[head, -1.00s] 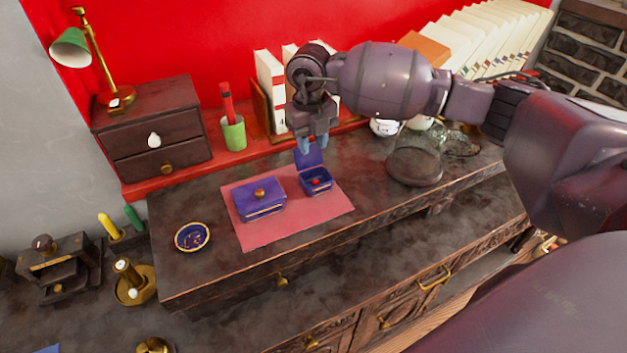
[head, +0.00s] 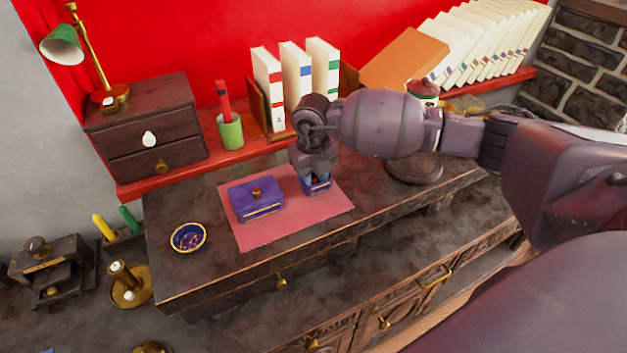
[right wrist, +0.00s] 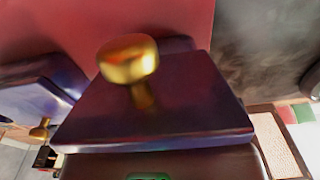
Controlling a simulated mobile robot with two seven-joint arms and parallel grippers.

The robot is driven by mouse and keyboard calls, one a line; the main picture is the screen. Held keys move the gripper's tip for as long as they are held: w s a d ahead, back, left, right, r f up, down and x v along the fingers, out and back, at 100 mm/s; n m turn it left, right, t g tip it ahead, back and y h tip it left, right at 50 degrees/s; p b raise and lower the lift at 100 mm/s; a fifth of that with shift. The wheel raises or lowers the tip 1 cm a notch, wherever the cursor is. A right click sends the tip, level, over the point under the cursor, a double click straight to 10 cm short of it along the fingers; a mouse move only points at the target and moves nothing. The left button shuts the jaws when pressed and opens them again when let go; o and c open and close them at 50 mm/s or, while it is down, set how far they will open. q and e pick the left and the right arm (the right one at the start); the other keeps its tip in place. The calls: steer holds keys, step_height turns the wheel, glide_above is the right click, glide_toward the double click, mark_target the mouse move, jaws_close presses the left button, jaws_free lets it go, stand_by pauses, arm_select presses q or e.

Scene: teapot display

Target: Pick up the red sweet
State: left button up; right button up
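The small blue box (head: 317,188) stands on the pink mat (head: 258,237). My right gripper (head: 317,176) points down into its opening, with the fingers apart. A small red spot, which looks like the red sweet (head: 314,181), shows low between the fingers; the gripper hides most of the box's inside. In the right wrist view a dark blue lid (right wrist: 170,105) with a gold knob (right wrist: 128,60) fills the middle; the fingertips and the sweet cannot be made out there. My left gripper is not in view.
A larger blue box (head: 257,204) with a gold knob stands just left of the small box. A round blue dish (head: 188,237) lies further left. A green cup (head: 230,133) and upright books (head: 297,85) stand behind on the red ledge. A dark round base (head: 413,170) is to the right.

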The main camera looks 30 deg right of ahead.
steer(key=shift+r, duration=0.1)
steer(key=shift+c, duration=0.4)
jaws_close()
